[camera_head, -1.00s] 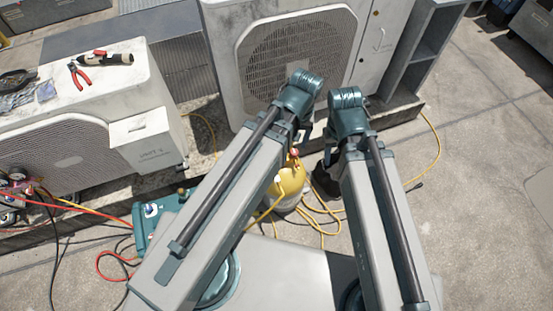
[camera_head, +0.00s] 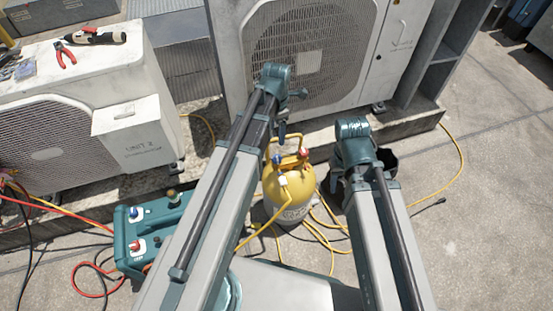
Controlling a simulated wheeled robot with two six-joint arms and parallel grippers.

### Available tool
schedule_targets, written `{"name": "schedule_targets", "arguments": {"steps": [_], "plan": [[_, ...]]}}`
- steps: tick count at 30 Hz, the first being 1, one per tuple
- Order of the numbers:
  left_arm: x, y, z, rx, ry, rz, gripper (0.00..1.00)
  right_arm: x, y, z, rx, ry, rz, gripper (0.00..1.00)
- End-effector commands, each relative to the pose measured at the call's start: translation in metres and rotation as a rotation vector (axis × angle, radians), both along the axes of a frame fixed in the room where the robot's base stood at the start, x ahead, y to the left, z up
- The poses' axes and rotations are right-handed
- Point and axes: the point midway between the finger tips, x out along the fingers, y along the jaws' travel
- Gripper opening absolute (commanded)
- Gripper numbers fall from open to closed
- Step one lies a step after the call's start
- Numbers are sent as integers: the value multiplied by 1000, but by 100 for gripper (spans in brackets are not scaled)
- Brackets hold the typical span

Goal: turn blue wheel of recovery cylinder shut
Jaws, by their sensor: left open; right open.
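The yellow recovery cylinder (camera_head: 290,188) stands upright on the ground near the middle of the head view. Its blue wheel (camera_head: 276,158) shows at the top left of the cylinder, and a red wheel (camera_head: 304,152) sits to its right. My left gripper (camera_head: 283,131) is open, hangs downward and appears just above the blue wheel in the picture; I cannot tell its depth from the wheel. My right gripper (camera_head: 334,184) is open, to the right of the cylinder, mostly hidden behind its own wrist.
Yellow hoses (camera_head: 318,230) lie around the cylinder's foot. A teal pump unit (camera_head: 145,232) stands at left. A black bucket (camera_head: 385,162) is behind my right wrist. Condensers (camera_head: 310,60) stand behind. Pliers (camera_head: 65,54) lie on the left condenser. Ground at right is mostly clear.

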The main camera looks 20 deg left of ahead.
Motion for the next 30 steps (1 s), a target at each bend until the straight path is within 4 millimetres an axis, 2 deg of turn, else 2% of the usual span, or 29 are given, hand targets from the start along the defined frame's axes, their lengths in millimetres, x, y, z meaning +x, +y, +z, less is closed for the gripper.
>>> {"name": "schedule_targets", "arguments": {"steps": [5,11,30], "plan": [[0,0,-2,0,0,0,76,0,0,-2,0,0,0,50],[0,0,-14,0,0,-2,76,0,0,-14,0,0,0,50],[0,0,-98,0,0,-3,76,1,-2,-98,-10,-4,5,50]]}}
